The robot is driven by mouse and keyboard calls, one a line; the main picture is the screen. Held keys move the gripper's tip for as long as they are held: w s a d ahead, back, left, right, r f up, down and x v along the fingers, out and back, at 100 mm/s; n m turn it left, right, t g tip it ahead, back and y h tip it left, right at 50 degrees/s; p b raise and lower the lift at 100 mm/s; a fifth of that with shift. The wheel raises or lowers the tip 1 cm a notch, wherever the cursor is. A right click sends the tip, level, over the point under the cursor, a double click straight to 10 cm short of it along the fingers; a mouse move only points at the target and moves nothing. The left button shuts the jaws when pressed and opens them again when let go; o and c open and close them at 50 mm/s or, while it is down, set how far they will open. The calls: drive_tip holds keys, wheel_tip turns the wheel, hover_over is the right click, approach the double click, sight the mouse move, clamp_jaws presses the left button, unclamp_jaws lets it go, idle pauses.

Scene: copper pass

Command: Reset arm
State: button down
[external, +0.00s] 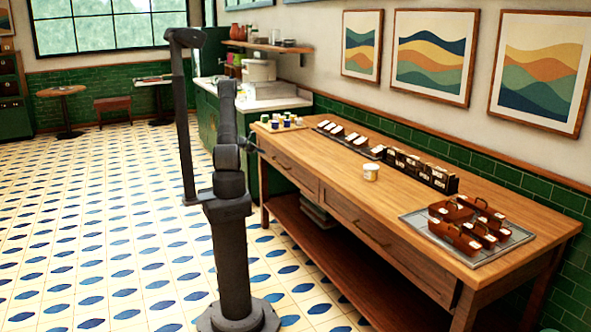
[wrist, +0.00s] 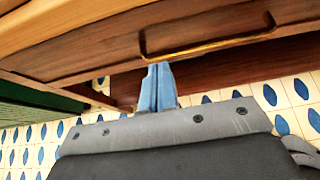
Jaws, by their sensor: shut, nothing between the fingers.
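My gripper (wrist: 158,88) shows in the wrist view as two blue fingers pressed together with nothing between them. They are in front of the wooden drawer front (wrist: 90,50) of the table, just below a brass handle (wrist: 210,45); I cannot tell whether they touch it. In the external view my arm (external: 228,185) stands upright on the tiled floor to the left of the wooden table (external: 400,215), with its wrist folded near the table's far left end. The fingers are too small to make out clearly there.
A white cup (external: 371,172) stands mid-table. A grey tray (external: 415,218) with several brown boxes is at the near right. A row of dark holders (external: 420,168) lines the back edge, and small cups sit on a board (external: 262,127) at the far end.

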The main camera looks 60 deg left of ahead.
sight(278, 158)
drive_tip(key=x, duration=0.9)
drive_tip(key=shift+w, duration=0.4)
drive_tip(key=shift+s, duration=0.1)
drive_tip(key=shift+v, duration=1.7)
drive_tip(key=shift+s, duration=0.1)
drive_tip(key=shift+x, duration=1.85)
idle(1.1)
